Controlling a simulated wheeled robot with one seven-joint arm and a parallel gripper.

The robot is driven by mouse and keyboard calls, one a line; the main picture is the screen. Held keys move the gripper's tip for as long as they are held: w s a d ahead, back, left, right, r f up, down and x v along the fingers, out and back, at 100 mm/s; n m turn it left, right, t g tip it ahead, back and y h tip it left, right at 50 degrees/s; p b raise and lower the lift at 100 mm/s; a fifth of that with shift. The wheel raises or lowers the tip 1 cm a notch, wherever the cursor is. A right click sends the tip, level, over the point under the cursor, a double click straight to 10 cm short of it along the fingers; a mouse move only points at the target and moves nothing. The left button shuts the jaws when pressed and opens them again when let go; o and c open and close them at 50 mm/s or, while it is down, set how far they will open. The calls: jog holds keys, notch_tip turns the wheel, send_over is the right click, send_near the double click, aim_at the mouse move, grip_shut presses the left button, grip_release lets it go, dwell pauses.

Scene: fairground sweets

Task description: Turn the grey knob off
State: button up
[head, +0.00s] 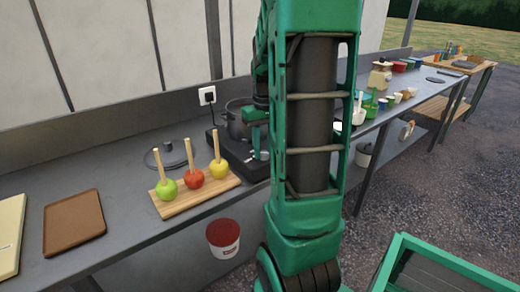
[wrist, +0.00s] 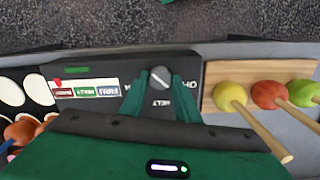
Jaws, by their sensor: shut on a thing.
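The grey knob (wrist: 159,77) is on the dark front panel of the cooker in the wrist view, with a light pointer mark across its face. My gripper (wrist: 160,92) has its two green fingers on either side of the knob and is shut on it. A dark pot (head: 238,120) stands on the cooker.
A wooden board (head: 197,194) with green, red and yellow toffee apples stands close beside the cooker; their sticks point up. A pot lid (head: 172,155) and a brown tray (head: 73,221) lie further left. Cups and tins stand to the right.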

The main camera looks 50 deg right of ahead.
aim_at(263, 153)
jog(key=n, duration=0.5)
jog(key=shift+w, duration=0.2)
jog(key=shift+n, duration=0.8)
jog(key=shift+s, duration=0.1)
jog(key=shift+s, duration=0.1)
jog(key=o, duration=1)
jog(key=shift+o, duration=0.2)
jog(key=shift+r, duration=0.1)
notch_tip(263, 153, up, 10)
jog(key=shift+r, duration=0.25)
